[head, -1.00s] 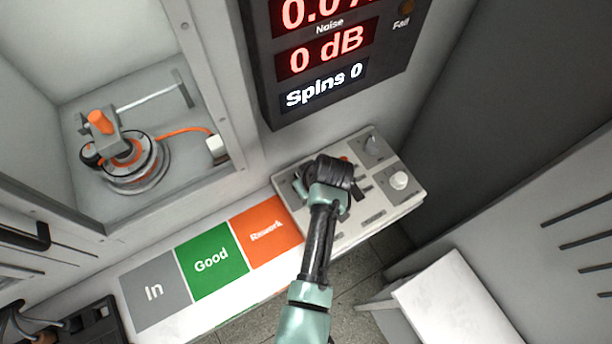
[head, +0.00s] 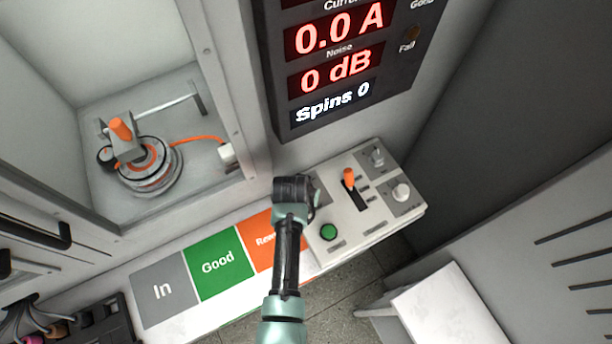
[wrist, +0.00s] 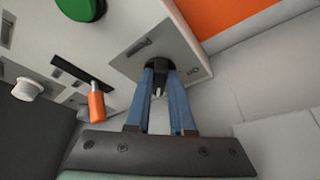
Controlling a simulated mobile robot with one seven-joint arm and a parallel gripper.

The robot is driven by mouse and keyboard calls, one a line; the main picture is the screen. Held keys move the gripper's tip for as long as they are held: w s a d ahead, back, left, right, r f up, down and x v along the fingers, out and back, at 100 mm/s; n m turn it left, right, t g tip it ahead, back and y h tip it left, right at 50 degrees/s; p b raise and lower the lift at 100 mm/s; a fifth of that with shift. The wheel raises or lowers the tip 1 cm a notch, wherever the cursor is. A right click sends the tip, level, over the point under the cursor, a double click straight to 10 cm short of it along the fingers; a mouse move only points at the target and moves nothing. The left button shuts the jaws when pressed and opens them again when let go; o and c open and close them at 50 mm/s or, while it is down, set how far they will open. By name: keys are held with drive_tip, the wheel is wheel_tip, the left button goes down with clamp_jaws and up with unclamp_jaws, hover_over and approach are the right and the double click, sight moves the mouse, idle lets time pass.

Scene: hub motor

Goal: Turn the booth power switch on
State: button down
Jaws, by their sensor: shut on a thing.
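Which way the toggle is set is hard to tell. In the head view my gripper (head: 294,190) is over the left end of the grey control panel (head: 365,226) and hides the switch and its own fingertips.
The panel also holds a green button (head: 329,232), an orange-tipped lever (head: 349,177) and a white knob (head: 400,192). A dark display (head: 335,75) hangs behind, reading 0.0 A, 0 dB and Spins 0. The motor (head: 150,170) sits in the booth at left.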

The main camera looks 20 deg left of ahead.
drive_tip(key=shift+m, duration=0.3)
drive_tip(key=c, duration=0.8)
unclamp_jaws()
drive_tip(key=shift+r, duration=0.1)
drive_tip(key=v, duration=1.2)
drive_tip(key=shift+s+a+r+p, duration=0.1)
drive_tip(key=shift+s+r+p, duration=0.15)
drive_tip(key=shift+r+p, duration=0.1)
